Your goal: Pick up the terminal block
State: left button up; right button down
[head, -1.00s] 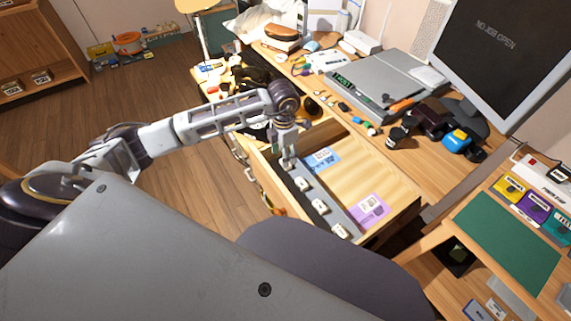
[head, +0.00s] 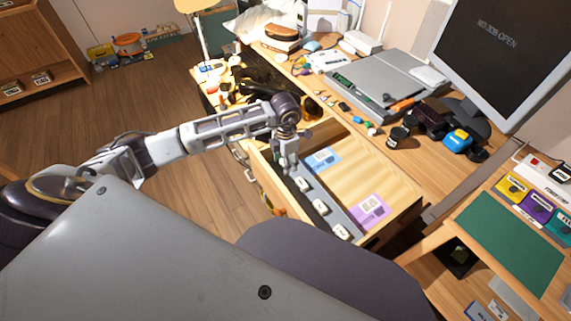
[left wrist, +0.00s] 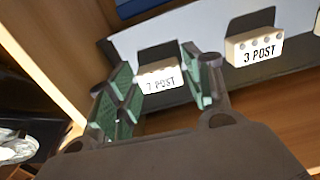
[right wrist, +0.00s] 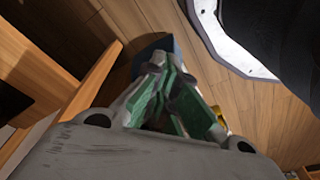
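A small off-white terminal block (left wrist: 161,80), whose label seems to read "7 POST", sits on a grey strip in the open drawer. In the left wrist view my left gripper (left wrist: 160,68) is open, with one green-padded finger on each side of this block; contact is not clear. A second block marked "3 POST" (left wrist: 254,48) sits to its right. My right gripper (right wrist: 165,72) looks shut and empty, above the floor.
The wooden drawer (head: 395,217) also holds a blue card (head: 322,160) and a purple card (head: 369,210). The desk above carries a grey device (head: 375,82), small parts and a monitor (head: 500,45). A green mat (head: 508,242) lies on the right table.

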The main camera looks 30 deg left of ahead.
pick_arm(q)
jog(key=c, duration=0.4)
jog(key=shift+c, duration=0.3)
pick_arm(e)
jog(key=shift+w+r, duration=0.2)
jog(key=shift+w, duration=0.35)
